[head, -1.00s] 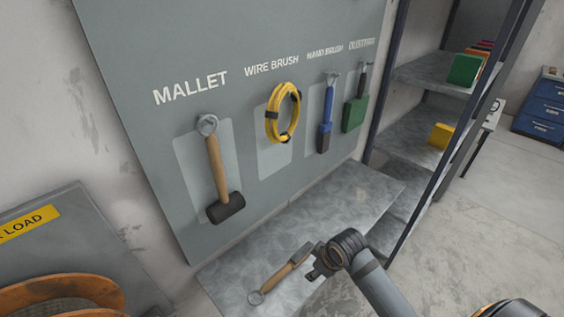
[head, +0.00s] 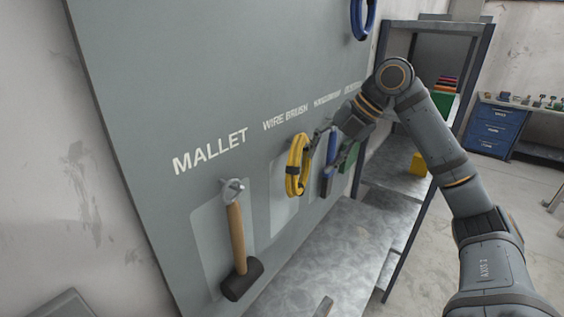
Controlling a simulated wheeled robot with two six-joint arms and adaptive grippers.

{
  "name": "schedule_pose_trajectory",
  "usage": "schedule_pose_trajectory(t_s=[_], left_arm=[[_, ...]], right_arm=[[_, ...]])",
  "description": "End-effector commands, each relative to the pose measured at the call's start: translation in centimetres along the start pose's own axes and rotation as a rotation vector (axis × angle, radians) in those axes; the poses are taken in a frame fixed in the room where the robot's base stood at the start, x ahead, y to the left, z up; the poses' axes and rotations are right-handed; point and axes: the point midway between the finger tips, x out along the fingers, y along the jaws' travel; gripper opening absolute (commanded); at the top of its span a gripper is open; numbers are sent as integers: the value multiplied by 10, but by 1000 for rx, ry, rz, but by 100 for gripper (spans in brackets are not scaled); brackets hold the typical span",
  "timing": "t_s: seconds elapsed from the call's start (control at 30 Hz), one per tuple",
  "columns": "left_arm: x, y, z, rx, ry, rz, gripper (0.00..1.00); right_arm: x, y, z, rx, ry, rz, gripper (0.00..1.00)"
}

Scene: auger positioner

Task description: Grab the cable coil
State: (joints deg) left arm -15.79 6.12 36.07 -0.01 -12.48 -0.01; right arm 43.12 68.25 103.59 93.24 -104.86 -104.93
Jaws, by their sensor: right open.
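The yellow cable coil (head: 297,166) hangs on the grey tool board under the "WIRE BRUSH" label, bound with dark bands. My right gripper (head: 327,149) is open, just right of the coil, with its fingers pointing left toward the board. The fingers look close to the coil's right side; I cannot tell whether they touch it. My right arm and gripper partly cover the tools to the right. My left gripper is not in view.
A mallet (head: 237,240) hangs left of the coil. A blue-handled brush (head: 329,172) hangs close to its right, with a green tool (head: 347,158) beyond. A metal ledge (head: 320,252) runs below the board. A shelf rack (head: 405,178) stands to the right.

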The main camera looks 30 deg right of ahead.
Motion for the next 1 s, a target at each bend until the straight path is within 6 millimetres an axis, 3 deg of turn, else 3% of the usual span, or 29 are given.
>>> schedule_pose_trajectory(t_s=[0.2,0.33,0.47,0.7,1.0], left_arm=[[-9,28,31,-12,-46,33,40],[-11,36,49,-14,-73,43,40],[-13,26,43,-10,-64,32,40],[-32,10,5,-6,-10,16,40],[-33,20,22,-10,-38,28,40]], right_arm=[[37,0,-1,3,2,-3,50],[47,0,-1,3,1,-2,50],[51,0,-1,4,1,-2,50],[88,1,-7,6,4,-1,50],[100,-1,-6,4,-2,-2,50]])
